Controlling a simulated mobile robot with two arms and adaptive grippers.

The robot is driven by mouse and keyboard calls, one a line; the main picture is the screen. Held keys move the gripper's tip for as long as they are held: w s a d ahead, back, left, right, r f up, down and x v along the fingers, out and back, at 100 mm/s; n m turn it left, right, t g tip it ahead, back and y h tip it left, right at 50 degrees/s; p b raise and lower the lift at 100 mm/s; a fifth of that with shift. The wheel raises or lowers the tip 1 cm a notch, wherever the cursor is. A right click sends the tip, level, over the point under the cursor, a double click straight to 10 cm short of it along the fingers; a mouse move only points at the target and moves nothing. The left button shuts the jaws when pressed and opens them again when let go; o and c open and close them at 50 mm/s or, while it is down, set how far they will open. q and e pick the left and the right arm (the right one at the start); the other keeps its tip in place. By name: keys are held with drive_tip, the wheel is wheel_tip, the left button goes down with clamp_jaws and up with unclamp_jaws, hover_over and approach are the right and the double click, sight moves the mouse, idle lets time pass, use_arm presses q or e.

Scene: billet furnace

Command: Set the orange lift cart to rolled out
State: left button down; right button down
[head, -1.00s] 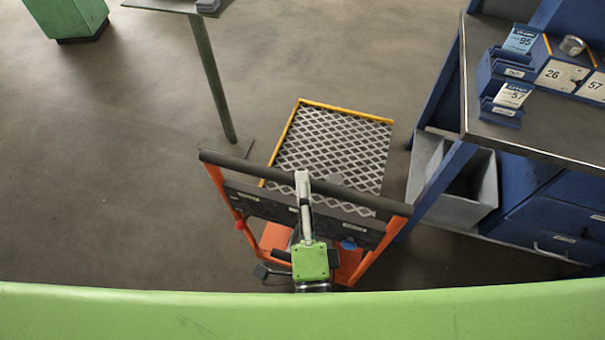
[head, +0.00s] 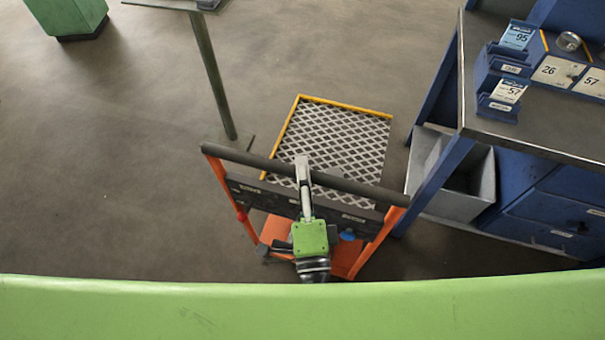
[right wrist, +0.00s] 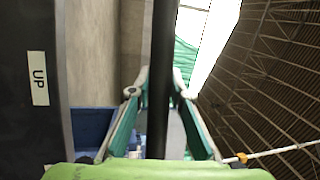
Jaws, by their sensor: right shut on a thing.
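The orange lift cart stands in front of me, with an orange frame (head: 384,226), a grey mesh platform (head: 335,140) edged in yellow on its far side, and a dark handle bar (head: 245,158) across the near end. My right gripper (head: 303,166) is shut around the bar near its middle. In the right wrist view the bar (right wrist: 163,45) runs between both fingers (right wrist: 162,98). A dark panel with labels lies below the bar, with a red knob (head: 241,215) and a blue knob (head: 347,236). My left gripper is not in view.
A blue workbench (head: 540,145) with bins stands close on the right, a grey open bin (head: 465,190) beneath it. A post (head: 213,80) on a floor plate stands just beyond the cart's left side. A green block (head: 68,18) is far left. Floor at left is clear.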

drive_tip(key=w, duration=0.2)
drive_tip(key=w+d, duration=0.1)
drive_tip(key=shift+w, duration=0.4)
drive_tip(key=c, duration=2)
unclamp_jaws()
drive_tip(key=shift+w+f, duration=0.1)
drive_tip(key=shift+f, duration=0.1)
drive_tip(key=shift+c, duration=0.2)
drive_tip(key=shift+o, duration=1)
drive_tip(key=shift+s+r, duration=0.1)
drive_tip(key=shift+s, duration=0.15)
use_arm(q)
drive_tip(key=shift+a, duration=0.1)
use_arm(e)
drive_tip(key=s+f, duration=0.1)
drive_tip(key=s, duration=1.2)
drive_tip(key=shift+d+f, duration=0.4)
drive_tip(key=shift+d, duration=0.05)
